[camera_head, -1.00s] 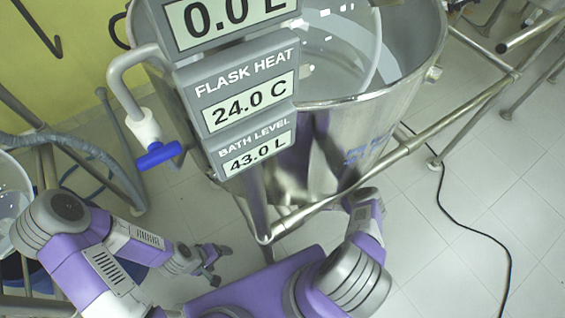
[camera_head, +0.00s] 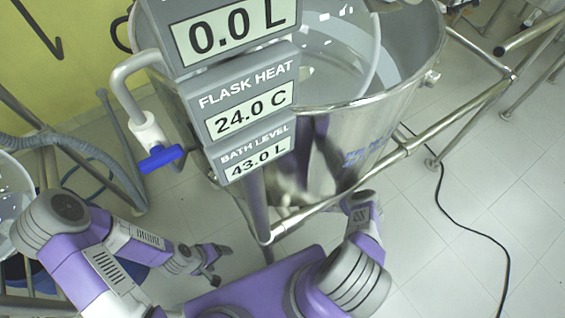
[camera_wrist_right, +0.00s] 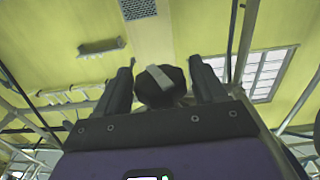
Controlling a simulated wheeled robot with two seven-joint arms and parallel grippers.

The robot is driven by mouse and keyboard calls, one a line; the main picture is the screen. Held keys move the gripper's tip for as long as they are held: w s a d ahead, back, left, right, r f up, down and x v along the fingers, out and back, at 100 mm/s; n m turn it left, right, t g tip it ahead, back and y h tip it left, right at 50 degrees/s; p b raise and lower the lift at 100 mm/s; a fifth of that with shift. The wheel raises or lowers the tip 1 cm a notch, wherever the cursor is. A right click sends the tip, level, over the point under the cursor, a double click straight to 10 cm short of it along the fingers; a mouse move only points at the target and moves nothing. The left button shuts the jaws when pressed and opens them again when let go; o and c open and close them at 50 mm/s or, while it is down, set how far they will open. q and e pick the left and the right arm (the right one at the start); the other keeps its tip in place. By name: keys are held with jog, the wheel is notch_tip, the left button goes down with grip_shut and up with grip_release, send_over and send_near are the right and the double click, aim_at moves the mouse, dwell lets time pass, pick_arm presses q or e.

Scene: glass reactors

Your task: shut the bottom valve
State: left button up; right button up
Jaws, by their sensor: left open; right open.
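In the right wrist view a dark rounded knob with a pale bar across it (camera_wrist_right: 161,85) shows between the fingers of my right gripper (camera_wrist_right: 163,84); it looks like the bottom valve, seen from below. The fingers are open, one on each side of it, and I cannot tell whether they touch it. In the head view the right gripper and the bottom valve are hidden behind the steel bath vessel (camera_head: 345,150). My left gripper (camera_head: 214,266) is open and empty, low over the floor, left of the vessel.
A blue-handled tap (camera_head: 161,158) hangs on a bent pipe at the vessel's left. A stack of display boxes (camera_head: 245,105) stands in front of the vessel. A steel frame rail (camera_head: 430,140) runs around it. A black cable (camera_head: 440,195) lies on otherwise clear floor at right.

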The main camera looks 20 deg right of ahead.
jog(key=m+h, duration=0.2)
jog(key=h, duration=0.2)
jog(key=shift+a+m+p, duration=0.15)
jog(key=shift+m+p, duration=0.2)
jog(key=shift+m, duration=0.05)
jog(key=m+h+b, duration=0.1)
jog(key=h+b, duration=0.1)
jog(key=h, duration=0.1)
jog(key=shift+f+m+g, duration=0.2)
jog(key=shift+m+g, duration=0.2)
jog(key=shift+m+g+h+b, duration=0.35)
jog(key=shift+m+h, duration=0.15)
jog(key=shift+h, duration=0.3)
jog(key=shift+w+r+m+h, duration=0.1)
jog(key=shift+r+m+h, duration=0.1)
jog(key=shift+m+h, duration=0.15)
jog(key=shift+m+g+h, duration=0.25)
jog(key=shift+g+h, duration=0.1)
jog(key=shift+h, duration=0.1)
